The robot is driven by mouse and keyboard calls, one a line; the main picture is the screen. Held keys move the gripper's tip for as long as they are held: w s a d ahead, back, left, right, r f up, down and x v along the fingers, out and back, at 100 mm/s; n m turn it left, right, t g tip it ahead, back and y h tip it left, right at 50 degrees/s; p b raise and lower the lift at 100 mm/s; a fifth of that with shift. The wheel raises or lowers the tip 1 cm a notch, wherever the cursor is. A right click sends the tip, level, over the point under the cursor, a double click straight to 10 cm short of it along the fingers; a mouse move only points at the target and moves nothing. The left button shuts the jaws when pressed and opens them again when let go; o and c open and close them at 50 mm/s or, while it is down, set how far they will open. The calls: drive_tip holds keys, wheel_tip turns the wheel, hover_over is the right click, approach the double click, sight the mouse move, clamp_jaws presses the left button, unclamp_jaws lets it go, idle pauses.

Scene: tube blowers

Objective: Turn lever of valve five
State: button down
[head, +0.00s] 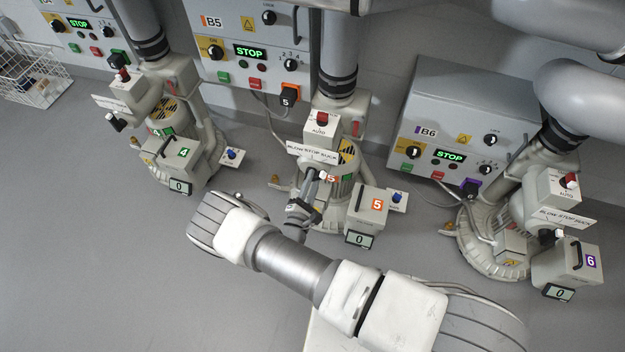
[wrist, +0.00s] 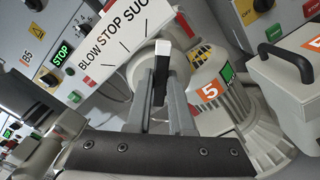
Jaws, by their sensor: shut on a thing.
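The valve five lever (wrist: 162,54) is a short dark bar with a pale end, in the middle of the wrist view. It stands in front of a round light-grey hub below the white "BLOW STOP SUCK" plate (wrist: 118,42). My gripper (wrist: 161,84) has its two grey fingers on either side of the lever and is shut on it. The fingers and wrist hide much of the lever there. I cannot tell which marking the lever points to.
The box with an orange 5 (head: 370,203) and a black handle stands just right of my gripper. Control box B5 (head: 245,45) reads STOP. Blower four (head: 180,150) stands left and blower six (head: 560,225) right. Open grey floor (head: 90,270) lies at lower left.

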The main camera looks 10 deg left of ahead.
drive_tip(key=c, duration=0.8)
unclamp_jaws()
drive_tip(key=s+a+p, duration=0.1)
drive_tip(key=s+p, duration=0.2)
drive_tip(key=s, duration=1.4)
drive_tip(key=shift+s+a, duration=0.2)
